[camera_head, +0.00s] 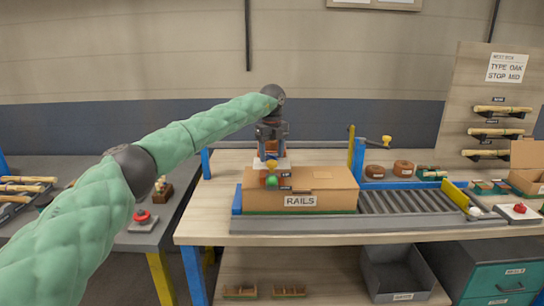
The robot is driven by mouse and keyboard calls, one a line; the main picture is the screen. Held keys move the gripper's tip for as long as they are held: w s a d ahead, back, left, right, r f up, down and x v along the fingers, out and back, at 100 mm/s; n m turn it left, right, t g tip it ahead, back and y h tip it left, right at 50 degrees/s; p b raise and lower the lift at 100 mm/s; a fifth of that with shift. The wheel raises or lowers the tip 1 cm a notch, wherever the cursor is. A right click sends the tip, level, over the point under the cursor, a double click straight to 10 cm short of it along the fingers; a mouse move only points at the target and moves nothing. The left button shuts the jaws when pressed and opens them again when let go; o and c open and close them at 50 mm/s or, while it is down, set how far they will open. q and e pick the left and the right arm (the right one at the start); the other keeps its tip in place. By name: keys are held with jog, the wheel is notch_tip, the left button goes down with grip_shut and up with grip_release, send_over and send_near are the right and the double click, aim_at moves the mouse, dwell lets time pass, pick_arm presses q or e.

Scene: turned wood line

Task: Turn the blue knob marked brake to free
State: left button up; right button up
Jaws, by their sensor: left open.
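I cannot make out a blue knob marked brake; my left gripper covers part of the spot where small controls show. My left gripper (271,152) points down, open, over a small pale unit (284,163) behind the cardboard box labelled RAILS (325,190). I cannot tell whether the fingers touch anything. My right gripper is out of view.
The box sits at the left of a roller conveyor (400,202) on a wooden bench. A yellow post (351,150) stands behind it. A red button (141,215) is on the left table, another red part (520,208) at the right. A grey bin (395,275) is below.

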pick_arm(q)
notch_tip(320, 180, up, 6)
jog(key=shift+b, duration=0.65)
jog(key=shift+r, duration=0.4)
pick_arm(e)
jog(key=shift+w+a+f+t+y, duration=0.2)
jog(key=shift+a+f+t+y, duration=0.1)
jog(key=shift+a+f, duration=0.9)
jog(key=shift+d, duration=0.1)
